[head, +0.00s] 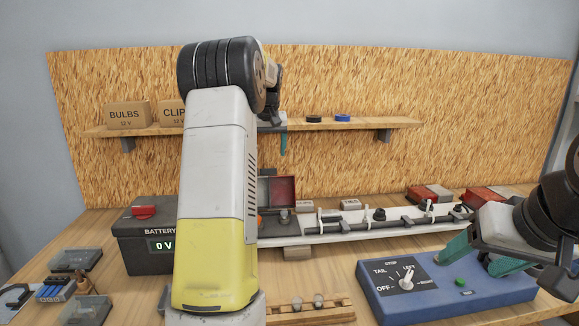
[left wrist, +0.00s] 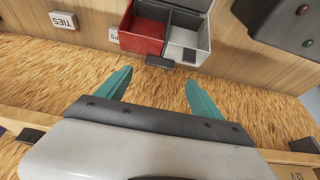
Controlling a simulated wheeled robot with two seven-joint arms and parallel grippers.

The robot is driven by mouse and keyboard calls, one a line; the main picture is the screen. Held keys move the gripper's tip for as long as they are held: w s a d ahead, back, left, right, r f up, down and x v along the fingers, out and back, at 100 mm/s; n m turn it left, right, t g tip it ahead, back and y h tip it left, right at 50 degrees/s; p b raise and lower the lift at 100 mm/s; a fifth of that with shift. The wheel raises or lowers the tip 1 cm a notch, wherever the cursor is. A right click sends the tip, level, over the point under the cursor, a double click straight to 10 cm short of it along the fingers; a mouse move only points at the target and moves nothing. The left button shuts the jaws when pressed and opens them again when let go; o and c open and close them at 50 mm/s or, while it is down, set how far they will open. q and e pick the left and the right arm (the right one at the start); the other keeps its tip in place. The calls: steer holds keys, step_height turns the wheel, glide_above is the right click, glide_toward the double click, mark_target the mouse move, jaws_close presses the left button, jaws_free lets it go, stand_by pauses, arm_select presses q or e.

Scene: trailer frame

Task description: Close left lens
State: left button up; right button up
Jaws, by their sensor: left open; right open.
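The left lamp (head: 278,190) shows as an open box with red inside, just right of my left arm and partly hidden by it. In the left wrist view the lamp (left wrist: 143,35) has a red compartment beside a pale grey one, with a dark tab on its near edge. My left gripper (left wrist: 158,95) is open and empty, its teal fingers apart from the lamp. In the head view this gripper (head: 283,138) is high above the lamp, in front of the chipboard. My right gripper (head: 484,256) is open over the blue control box (head: 440,292).
A battery box (head: 150,255) reading 0 V stands left of my arm. A shelf (head: 385,123) with cartons and small discs crosses the board behind. A white beam (head: 390,231) with a dark cable runs right. Red lamps (head: 430,193) stand at the far right. Small trays lie front left.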

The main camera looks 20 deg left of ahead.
mark_target(268, 172)
arm_select(q)
steer(key=x, duration=0.7)
steer(key=shift+w+f, duration=0.1)
steer(key=shift+f, duration=0.1)
jaws_close()
